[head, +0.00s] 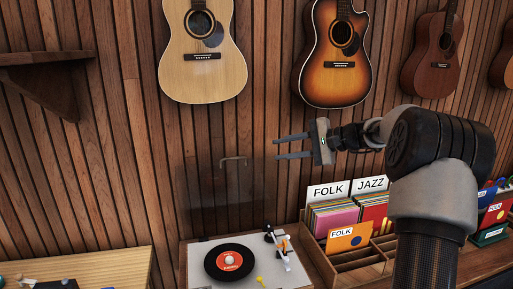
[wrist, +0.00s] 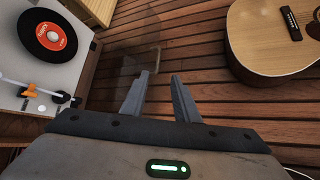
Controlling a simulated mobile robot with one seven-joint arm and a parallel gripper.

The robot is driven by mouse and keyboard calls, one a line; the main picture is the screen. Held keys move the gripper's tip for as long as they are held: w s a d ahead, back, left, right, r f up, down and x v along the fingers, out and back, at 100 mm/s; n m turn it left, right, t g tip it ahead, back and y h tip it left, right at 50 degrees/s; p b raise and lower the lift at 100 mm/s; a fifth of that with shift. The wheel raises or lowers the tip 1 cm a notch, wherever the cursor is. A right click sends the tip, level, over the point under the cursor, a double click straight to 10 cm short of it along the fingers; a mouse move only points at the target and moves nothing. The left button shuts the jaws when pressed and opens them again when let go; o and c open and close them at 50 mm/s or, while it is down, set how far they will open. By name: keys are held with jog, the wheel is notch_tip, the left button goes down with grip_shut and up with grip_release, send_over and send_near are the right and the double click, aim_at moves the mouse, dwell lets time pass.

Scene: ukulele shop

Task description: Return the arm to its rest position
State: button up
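My gripper (head: 292,146) is raised in front of the slatted wood wall in the head view, pointing left. Its two fingers are apart with nothing between them. In the wrist view my gripper (wrist: 158,90) also shows two spread fingers with a gap between them. My arm reaches in from the right side of the head view, bent at the elbow. The gripper is above and apart from the record player and the record bins.
A record player (head: 205,284) with a black record (head: 212,262) stands below, its clear lid raised. A wooden bin (head: 358,262) holds FOLK and JAZZ sleeves. Guitars (head: 203,75) (head: 333,80) hang on the wall. A wooden shelf (head: 45,75) is at left.

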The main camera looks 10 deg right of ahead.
jog(key=s+a+n+g+h+p, duration=0.1)
jog(key=s+a+n+g+h, duration=0.5)
jog(key=s+a, duration=1.45)
jog(key=s+d+f+n+t+h+p, duration=0.1)
jog(key=s+d+n+h, duration=0.1)
jog(key=s, duration=0.7)
jog(key=s+d+f+n+t+h, duration=0.1)
jog(key=s+d+n, duration=0.3)
jog(key=s, duration=0.6)
jog(key=shift+d+f+h+p, duration=0.4)
jog(key=shift+d+f+h, duration=0.15)
jog(key=shift+h, duration=0.25)
